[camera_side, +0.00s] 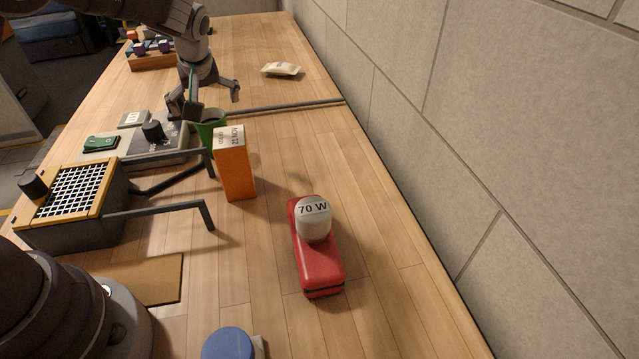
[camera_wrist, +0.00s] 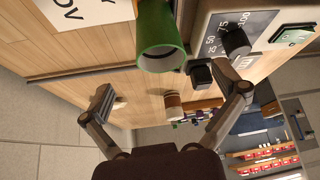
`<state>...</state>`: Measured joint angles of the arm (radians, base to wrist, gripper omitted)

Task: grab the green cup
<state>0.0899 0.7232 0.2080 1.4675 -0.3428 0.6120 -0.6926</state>
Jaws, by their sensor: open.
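The green cup (camera_side: 208,132) stands on the table in the side view, partly hidden behind the orange box (camera_side: 234,172). My gripper (camera_side: 208,101) is open just beyond the cup in that view, with its fingers spread and nothing seen between them. In the wrist view the green cup (camera_wrist: 161,40) shows at the top centre with its open rim facing the camera. There my gripper (camera_wrist: 165,94) has its fingers wide apart, and the cup's rim is above the space between them. I see no contact with the cup.
A dial panel (camera_side: 180,150) sits close left of the cup. A dark rod (camera_side: 290,106) runs from near the cup toward the wall. A grid-topped box (camera_side: 75,192) with bent arms, a red object (camera_side: 318,262) and a blue lid (camera_side: 228,344) are nearer. Table right of the cup is clear.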

